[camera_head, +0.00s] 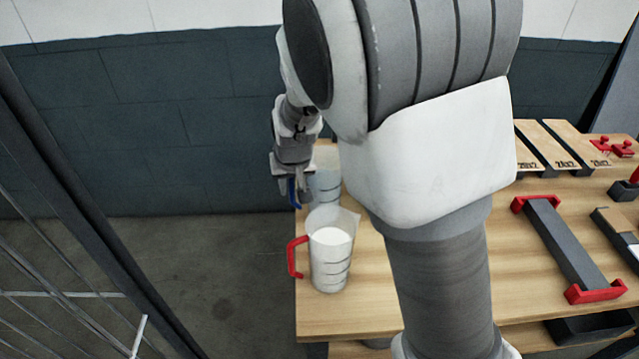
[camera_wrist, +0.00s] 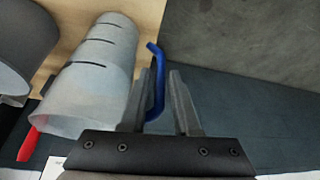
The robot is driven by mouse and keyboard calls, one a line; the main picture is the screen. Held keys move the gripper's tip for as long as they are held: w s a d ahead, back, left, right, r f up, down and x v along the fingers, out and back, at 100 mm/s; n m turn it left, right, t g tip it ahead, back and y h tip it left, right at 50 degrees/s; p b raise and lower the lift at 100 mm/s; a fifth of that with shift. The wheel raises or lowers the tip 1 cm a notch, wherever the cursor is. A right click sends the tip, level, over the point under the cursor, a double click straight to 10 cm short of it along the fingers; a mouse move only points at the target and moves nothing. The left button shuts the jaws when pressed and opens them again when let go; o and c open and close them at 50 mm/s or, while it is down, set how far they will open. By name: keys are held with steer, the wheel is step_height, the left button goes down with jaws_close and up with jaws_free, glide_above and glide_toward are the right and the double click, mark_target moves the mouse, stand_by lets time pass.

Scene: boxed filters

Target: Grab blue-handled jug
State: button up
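The blue-handled jug (camera_head: 325,187) is a translucent, marked jug near the table's left edge, partly hidden behind the red-handled jug and my arm. Its blue handle (camera_head: 292,190) faces left. In the wrist view the jug body (camera_wrist: 95,75) lies left of my gripper (camera_wrist: 163,75). The blue handle (camera_wrist: 157,85) is between the two fingers there. The fingers are apart, with a visible gap between the handle and the right finger. The left finger is between the jug body and the handle. I cannot tell whether it touches either.
A red-handled jug (camera_head: 330,262) with white contents stands just in front of the blue-handled one. The wooden table (camera_head: 345,322) ends close to both jugs on the left. A dark bar with red ends (camera_head: 565,245) lies to the right. A metal fence (camera_head: 70,200) is at far left.

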steer(key=shift+c, duration=0.2)
jaws_close()
steer(key=shift+r, duration=0.1)
stand_by(1.0)
